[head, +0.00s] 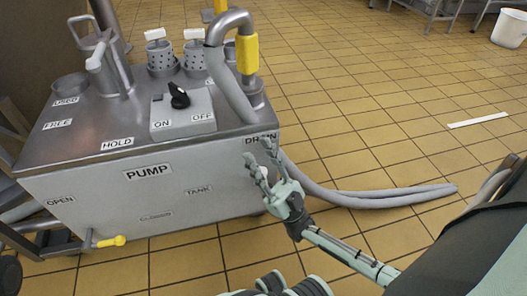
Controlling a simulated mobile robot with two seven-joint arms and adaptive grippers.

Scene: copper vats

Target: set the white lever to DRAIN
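The DRAIN label (261,138) is at the unit's top right front edge, and the HOLD label (117,143) is further left. My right gripper (259,152) is open and empty, its fingers in front of the unit's right front corner, just below the DRAIN label. It is well to the right of the lever. My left gripper is not in view.
A black knob (179,95) sits between ON and OFF. A bent pipe with a yellow sleeve (247,54) rises at the right; two perforated cups (161,60) stand behind. A yellow-handled valve (110,241) is low in front. Grey hoses (370,196) lie on the floor at right.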

